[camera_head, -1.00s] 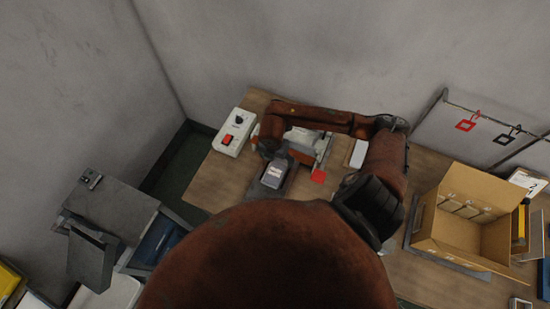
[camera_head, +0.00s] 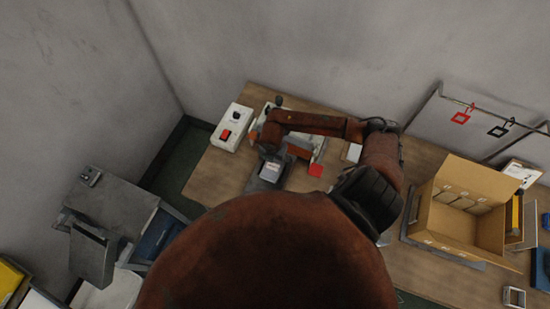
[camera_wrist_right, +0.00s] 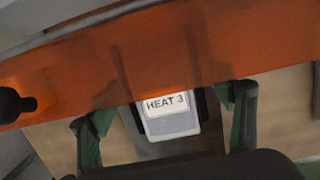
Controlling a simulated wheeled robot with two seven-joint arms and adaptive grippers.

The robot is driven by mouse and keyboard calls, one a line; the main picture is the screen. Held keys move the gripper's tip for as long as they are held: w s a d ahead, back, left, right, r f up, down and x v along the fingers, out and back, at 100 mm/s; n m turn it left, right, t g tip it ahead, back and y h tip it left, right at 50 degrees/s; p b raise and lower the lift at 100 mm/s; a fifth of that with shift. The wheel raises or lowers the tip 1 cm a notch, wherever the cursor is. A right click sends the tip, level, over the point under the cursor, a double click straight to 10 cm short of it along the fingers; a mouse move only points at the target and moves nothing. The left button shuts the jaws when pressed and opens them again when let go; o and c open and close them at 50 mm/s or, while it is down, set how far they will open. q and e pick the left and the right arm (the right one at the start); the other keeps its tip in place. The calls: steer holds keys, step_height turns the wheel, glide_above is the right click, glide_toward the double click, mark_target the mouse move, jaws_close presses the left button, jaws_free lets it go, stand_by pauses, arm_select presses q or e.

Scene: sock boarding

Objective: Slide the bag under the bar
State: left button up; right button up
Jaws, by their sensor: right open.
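A grey bag (camera_head: 268,174) with a white label lies on the wooden table. In the right wrist view the bag (camera_wrist_right: 172,125) shows its label, "HEAT 3". A broad orange bar (camera_wrist_right: 110,65) crosses the right wrist view, just beyond the label; I cannot tell whether the bag's far end is under it. My right gripper (camera_head: 271,152) is over the bag's far part. In the wrist view its open fingers (camera_wrist_right: 165,115), with green pads, stand on either side of the bag, with gaps visible. My left gripper is not in view.
A white control box (camera_head: 231,128) with a red button stands left of the gripper. A red square (camera_head: 316,171) lies to its right. An open cardboard box (camera_head: 463,222) stands at the right, below a rail with red and black tags. A grey cabinet (camera_head: 105,205) is at the left.

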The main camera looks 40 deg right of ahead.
steer(key=shift+d, duration=0.1)
steer(key=c, duration=1.3)
